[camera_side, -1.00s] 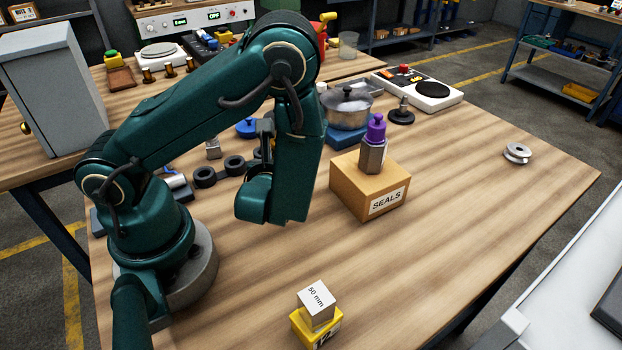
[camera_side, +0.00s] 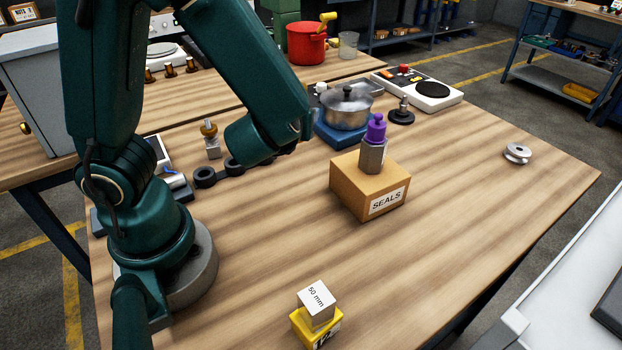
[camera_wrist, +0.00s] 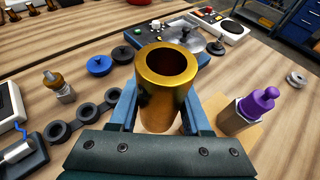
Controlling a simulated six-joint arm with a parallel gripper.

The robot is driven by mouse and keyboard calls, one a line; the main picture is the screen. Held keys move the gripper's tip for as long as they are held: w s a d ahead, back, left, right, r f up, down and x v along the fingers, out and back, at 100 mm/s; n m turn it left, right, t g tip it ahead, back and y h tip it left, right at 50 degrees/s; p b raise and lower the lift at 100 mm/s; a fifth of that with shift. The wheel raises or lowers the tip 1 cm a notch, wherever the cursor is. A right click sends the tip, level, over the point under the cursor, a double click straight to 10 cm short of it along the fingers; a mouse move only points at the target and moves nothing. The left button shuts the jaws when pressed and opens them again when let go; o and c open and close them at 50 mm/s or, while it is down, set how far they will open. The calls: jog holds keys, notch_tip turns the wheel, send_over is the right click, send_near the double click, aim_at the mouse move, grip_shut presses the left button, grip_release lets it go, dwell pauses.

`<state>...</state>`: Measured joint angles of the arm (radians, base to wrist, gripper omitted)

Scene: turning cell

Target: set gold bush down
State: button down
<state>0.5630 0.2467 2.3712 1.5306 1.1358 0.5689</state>
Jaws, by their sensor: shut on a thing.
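The gold bush (camera_wrist: 165,75) is a hollow brass-coloured cylinder in the middle of the wrist view, its open end facing the camera. My gripper (camera_wrist: 159,112) is shut on it, with a blue finger on either side. The lower part of the bush is hidden by the gripper. In the side view my own arm hides both gripper and bush, so I cannot tell their height above the table.
A SEALS box (camera_side: 360,193) carries a grey hexagonal piece with a purple top (camera_side: 375,135). Dark rings (camera_side: 205,177) lie near the arm. A pot (camera_side: 347,108) stands on a blue base. A yellow block (camera_side: 316,328) is in front. The right-hand tabletop is largely clear.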

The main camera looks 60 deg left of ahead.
jog(key=d+r+m+t+h, duration=0.2)
jog(key=d+r+m, duration=0.1)
jog(key=d+r, duration=0.25)
jog(key=s+f+n+g+y, duration=0.6)
jog(key=s+f+n+g, duration=0.1)
jog(key=s+n+g, duration=0.4)
jog(key=s+d+f+n+g+h, duration=0.2)
jog(key=s+d+n+g+h, duration=0.45)
jog(key=n+g, duration=0.7)
jog(key=w+d+r+n+t+h, duration=0.35)
jog(key=w+d+n+h, duration=0.5)
jog(key=n+h, duration=0.7)
jog(key=w+a+n+t+h, duration=0.4)
jog(key=w+n+t+h, duration=0.15)
jog(key=w+t, duration=0.35)
jog(key=shift+n+g, duration=0.25)
jog(key=shift+g, duration=0.25)
jog(key=f+x, duration=0.1)
jog(key=x, duration=0.3)
jog(key=f+x, duration=0.1)
jog(key=x, duration=0.3)
jog(key=a+f+x, duration=0.1)
jog(key=x, duration=0.4)
jog(key=shift+w+d, duration=0.1)
jog(key=shift+f+y, duration=0.25)
jog(key=shift+f, duration=1.75)
